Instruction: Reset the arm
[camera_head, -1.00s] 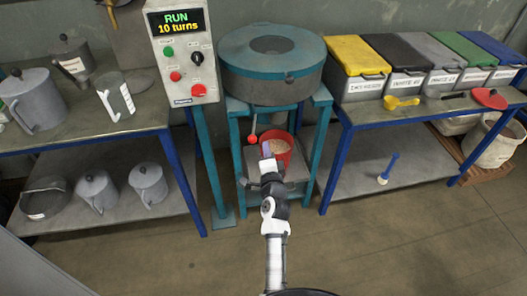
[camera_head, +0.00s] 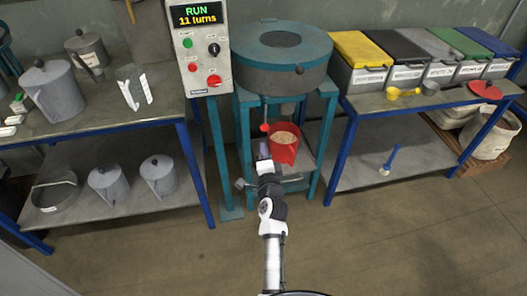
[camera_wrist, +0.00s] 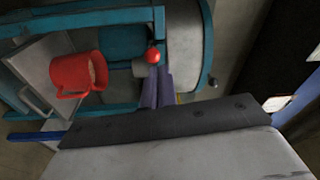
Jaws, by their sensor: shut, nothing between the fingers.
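My gripper (camera_head: 262,150) is shut and empty, held in front of the blue-green mixer stand. In the wrist view the closed purple fingers (camera_wrist: 157,88) point toward the red knob (camera_wrist: 154,56), apart from or touching it, I cannot tell. The mixer (camera_head: 280,60) is a round grey drum with a blue-green lid. Its control box (camera_head: 200,45) reads "RUN 11 turns". A red jug (camera_head: 285,152) with pale grainy material stands on the stand's lower shelf below the drum. The red knob also shows in the head view (camera_head: 265,128).
A left bench (camera_head: 85,122) holds grey jugs and a clear jug, with more vessels below. A right bench (camera_head: 420,101) holds several lidded bins, scoops and a red lid. A blue tool (camera_head: 391,160) stands on its lower shelf. The floor in front is clear.

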